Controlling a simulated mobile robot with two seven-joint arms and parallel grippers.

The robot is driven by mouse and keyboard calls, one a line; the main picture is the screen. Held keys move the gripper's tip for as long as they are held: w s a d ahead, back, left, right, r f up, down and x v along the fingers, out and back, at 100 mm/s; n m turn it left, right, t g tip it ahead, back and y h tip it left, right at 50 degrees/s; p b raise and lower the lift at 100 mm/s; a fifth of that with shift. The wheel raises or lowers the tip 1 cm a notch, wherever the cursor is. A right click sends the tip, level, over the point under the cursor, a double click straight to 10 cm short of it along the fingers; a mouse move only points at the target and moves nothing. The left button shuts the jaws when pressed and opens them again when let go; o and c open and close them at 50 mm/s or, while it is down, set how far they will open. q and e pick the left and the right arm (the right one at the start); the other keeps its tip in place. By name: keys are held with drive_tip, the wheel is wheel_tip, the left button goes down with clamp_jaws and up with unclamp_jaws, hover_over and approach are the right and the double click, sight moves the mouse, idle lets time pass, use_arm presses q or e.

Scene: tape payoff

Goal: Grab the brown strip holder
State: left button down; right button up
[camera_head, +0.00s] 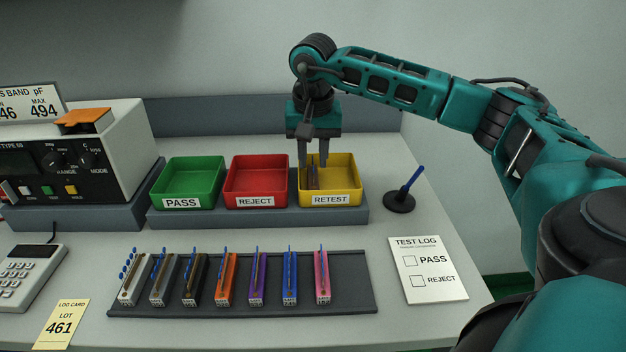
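A brown strip holder (312,179) shows as a narrow upright shape inside the yellow RETEST bin (351,172). My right gripper (314,164) points down over the left part of this bin, its two fingers apart with the brown holder at or just below their tips. I cannot tell whether the fingers touch it. The lower part of the holder is hidden by the bin's front wall. My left gripper is not in view.
A green PASS bin (190,170) and a red REJECT bin (257,172) stand left of the yellow one. A dark rack (345,301) in front holds several coloured strip holders. A pen stand (398,202) and a test log sheet (428,269) lie to the right.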

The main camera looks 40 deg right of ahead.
sight(313, 162)
drive_tip(key=f, duration=0.3)
drive_tip(key=shift+w+d+f, duration=0.15)
drive_tip(key=shift+d+f, duration=0.05)
drive_tip(key=shift+f, duration=0.05)
clamp_jaws()
drive_tip(key=shift+r, duration=0.1)
